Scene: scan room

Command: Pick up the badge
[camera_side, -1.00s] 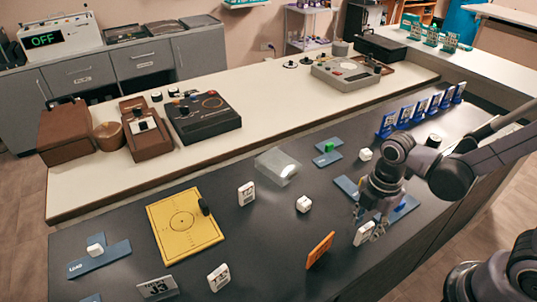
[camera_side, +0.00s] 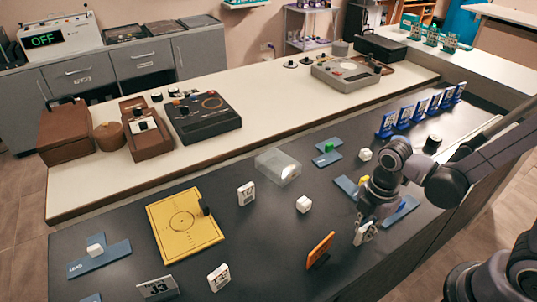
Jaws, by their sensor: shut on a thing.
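The badge (camera_side: 361,236) is a small white card with dark marking at the right of the dark table. My gripper (camera_side: 366,224) points down over it and is shut on it. The fingers hide part of the card, and I cannot tell whether it is clear of the table top.
An orange card (camera_side: 320,250) stands close by on the left. A white cube (camera_side: 303,204) lies farther left. Behind my gripper are a yellow piece (camera_side: 364,180) and a blue plate (camera_side: 345,186). A row of blue stands (camera_side: 420,108) is at the back right.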

